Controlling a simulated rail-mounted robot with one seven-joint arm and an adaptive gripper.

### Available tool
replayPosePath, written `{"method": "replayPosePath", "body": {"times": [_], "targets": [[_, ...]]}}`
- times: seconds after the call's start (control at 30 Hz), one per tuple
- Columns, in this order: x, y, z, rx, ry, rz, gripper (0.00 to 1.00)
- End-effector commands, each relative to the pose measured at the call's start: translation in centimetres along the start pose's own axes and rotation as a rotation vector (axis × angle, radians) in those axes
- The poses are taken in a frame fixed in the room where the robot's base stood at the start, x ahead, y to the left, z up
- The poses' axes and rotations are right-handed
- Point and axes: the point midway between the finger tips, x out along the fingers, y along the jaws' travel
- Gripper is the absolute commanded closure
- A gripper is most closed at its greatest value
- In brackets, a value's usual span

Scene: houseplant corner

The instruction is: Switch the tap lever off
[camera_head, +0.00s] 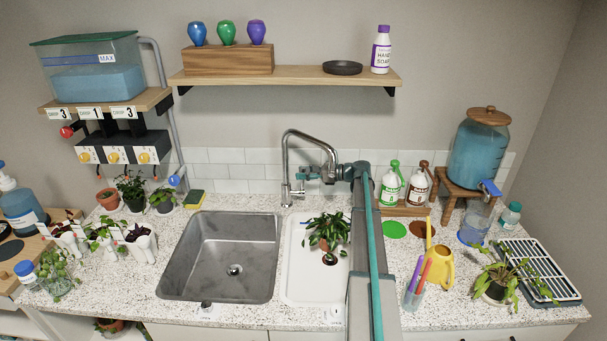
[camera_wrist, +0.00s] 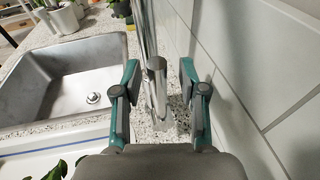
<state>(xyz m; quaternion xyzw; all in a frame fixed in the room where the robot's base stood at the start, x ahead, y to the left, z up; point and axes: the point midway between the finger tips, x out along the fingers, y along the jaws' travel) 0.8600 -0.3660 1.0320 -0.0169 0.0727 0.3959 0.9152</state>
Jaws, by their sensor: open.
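The chrome tap (camera_head: 286,160) rises behind the sinks, with an arched spout. In the wrist view, its upright pipe (camera_wrist: 145,22) runs down between my fingers. A short metal cylinder with a narrow shaft, seemingly the tap lever (camera_wrist: 157,66), also stands between them. My gripper (camera_head: 308,174) is beside the tap's lower part, reaching in from the right. In the wrist view, my gripper (camera_wrist: 159,85) is open, one finger on each side of the lever, with visible gaps. In the head view, my gripper hides much of the lever, and the spout's end is hard to make out.
The steel sink (camera_head: 233,215) is at left. A white basin (camera_head: 296,284) holding a potted plant (camera_head: 326,230) lies beside it. The tiled wall (camera_wrist: 240,90) is close to my right finger in the wrist view. Soap bottles (camera_head: 391,186) stand right of my arm.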

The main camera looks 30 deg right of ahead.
Motion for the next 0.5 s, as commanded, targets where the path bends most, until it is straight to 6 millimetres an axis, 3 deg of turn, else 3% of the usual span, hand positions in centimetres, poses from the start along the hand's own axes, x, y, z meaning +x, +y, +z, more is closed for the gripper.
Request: {"method": "replayPosePath", "body": {"times": [0.5], "targets": [[-6.4,0.0,0.1,0.000,0.000,-0.002,0.58]]}}
